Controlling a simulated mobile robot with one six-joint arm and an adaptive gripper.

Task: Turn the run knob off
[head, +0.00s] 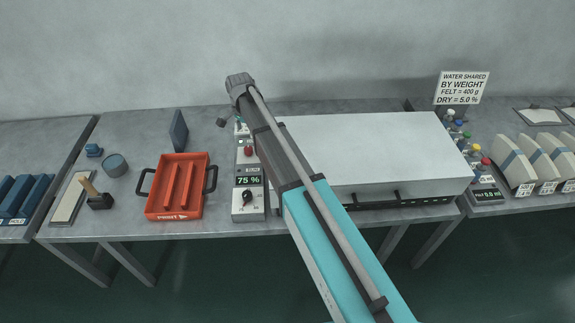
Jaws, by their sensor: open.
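A narrow control panel (235,212) stands on the bench left of my arm. It carries a green "75 %" display (248,180), a black knob (247,197) on a white dial below it, and a red button or knob (248,151) above it. I cannot read which control is marked run. My arm crosses from the lower right and covers the panel's right and upper side.
A red tray (158,213) with black handles stands left of the panel. A white-lidded machine (380,150) fills the bench to the right. A grey cup (116,165) and a wooden-handled stamp (98,200) are farther left. Some bench around the cup is clear.

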